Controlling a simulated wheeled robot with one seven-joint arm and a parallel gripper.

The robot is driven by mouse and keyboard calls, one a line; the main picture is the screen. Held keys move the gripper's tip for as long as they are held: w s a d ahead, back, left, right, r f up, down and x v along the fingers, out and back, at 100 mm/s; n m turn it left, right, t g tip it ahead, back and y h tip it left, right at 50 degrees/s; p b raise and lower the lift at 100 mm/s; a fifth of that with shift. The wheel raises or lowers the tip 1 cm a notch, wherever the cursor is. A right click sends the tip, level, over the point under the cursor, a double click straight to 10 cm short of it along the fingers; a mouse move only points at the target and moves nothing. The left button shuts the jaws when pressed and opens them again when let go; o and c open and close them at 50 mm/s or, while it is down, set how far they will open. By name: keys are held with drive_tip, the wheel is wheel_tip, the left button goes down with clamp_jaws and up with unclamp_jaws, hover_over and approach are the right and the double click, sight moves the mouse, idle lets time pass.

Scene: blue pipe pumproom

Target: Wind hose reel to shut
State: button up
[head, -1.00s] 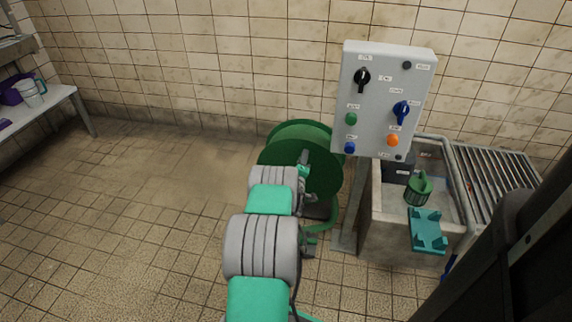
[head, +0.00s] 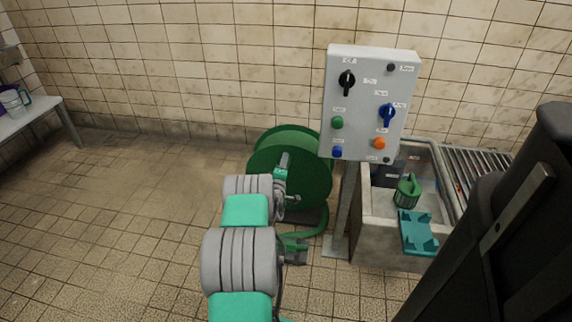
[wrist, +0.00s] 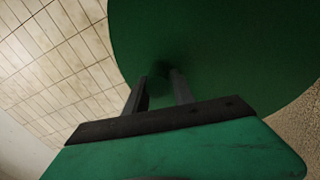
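The hose reel is a green drum with large round side discs (head: 308,185), standing on the floor left of the control panel in the head view. Its green disc (wrist: 215,50) fills much of the wrist view. My gripper (head: 284,160) is in front of the near disc. In the wrist view my gripper (wrist: 160,76) has its two grey fingers apart, pointing at the disc. A dark green patch shows between the fingertips; I cannot tell whether it is the crank handle or shadow.
A grey control panel (head: 367,105) with knobs and buttons stands on a post just right of the reel. The tiled floor at left is clear, with a bench (head: 40,115) beyond.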

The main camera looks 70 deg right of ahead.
drive_tip(key=o, duration=0.3)
drive_tip(key=shift+s, duration=0.15)
drive_tip(key=a, duration=0.2)
drive_tip(key=s+a+p, duration=0.1)
drive_tip(key=a, duration=0.2)
drive_tip(key=a+p, duration=0.1)
drive_tip(key=a, duration=0.1)
drive_tip(key=shift+s+a, duration=0.15)
drive_tip(key=shift+a, duration=0.2)
